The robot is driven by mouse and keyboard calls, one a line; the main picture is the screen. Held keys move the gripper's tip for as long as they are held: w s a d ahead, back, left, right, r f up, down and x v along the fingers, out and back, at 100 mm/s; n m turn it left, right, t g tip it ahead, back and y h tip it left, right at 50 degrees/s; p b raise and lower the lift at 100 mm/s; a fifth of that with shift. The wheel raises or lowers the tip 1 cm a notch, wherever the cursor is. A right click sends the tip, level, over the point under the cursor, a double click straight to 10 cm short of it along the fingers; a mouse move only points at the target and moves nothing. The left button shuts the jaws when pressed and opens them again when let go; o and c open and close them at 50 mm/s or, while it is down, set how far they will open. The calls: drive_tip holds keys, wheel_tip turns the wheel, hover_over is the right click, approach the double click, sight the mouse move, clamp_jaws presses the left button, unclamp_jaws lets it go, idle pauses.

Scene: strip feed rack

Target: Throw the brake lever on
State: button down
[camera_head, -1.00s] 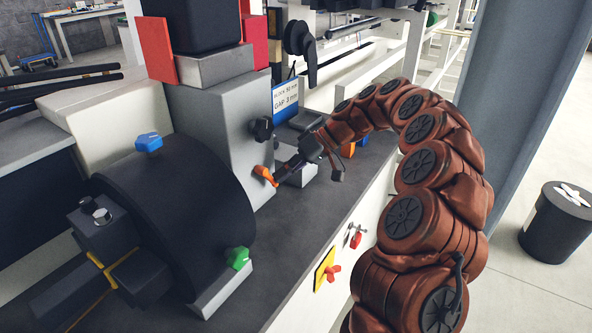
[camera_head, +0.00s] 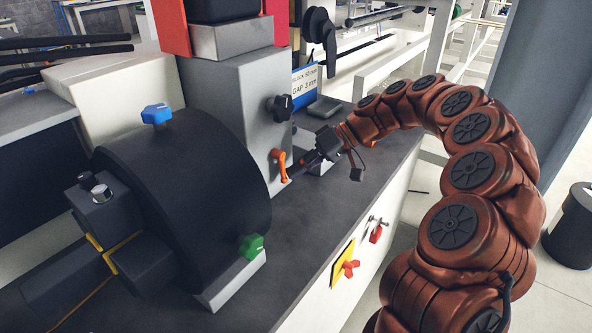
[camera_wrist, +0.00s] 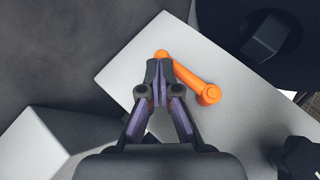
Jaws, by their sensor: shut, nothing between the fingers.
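An orange lever (camera_head: 282,164) sits on the face of the grey machine housing, below a black knob. It stands nearly upright in the head view. In the wrist view the orange lever (camera_wrist: 188,78) runs slantwise from a rounded hub to its other end just beyond my fingertips. My gripper (camera_head: 293,176) is shut and empty, with its tips at the lower part of the lever. In the wrist view my gripper (camera_wrist: 159,66) has its tips together right beside the lever's far end; I cannot tell whether they touch.
A large black drum (camera_head: 190,190) with a blue knob (camera_head: 156,114) and a green knob (camera_head: 251,246) stands left of the lever. A black knob (camera_head: 280,107) is above it. A red switch on a yellow plate (camera_head: 343,262) is on the bench front. The dark bench top (camera_head: 330,205) is clear in front.

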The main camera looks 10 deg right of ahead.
drive_tip(key=shift+r, duration=0.1)
idle(0.5)
drive_tip(key=shift+d+r, duration=0.55)
drive_tip(key=shift+r, duration=0.1)
drive_tip(key=w+d+r+p, duration=0.1)
drive_tip(key=d+p, duration=0.2)
drive_tip(key=d, duration=0.9)
drive_tip(key=shift+w+d, duration=0.25)
drive_tip(key=shift+d, duration=0.1)
drive_tip(key=shift+a+r, duration=0.1)
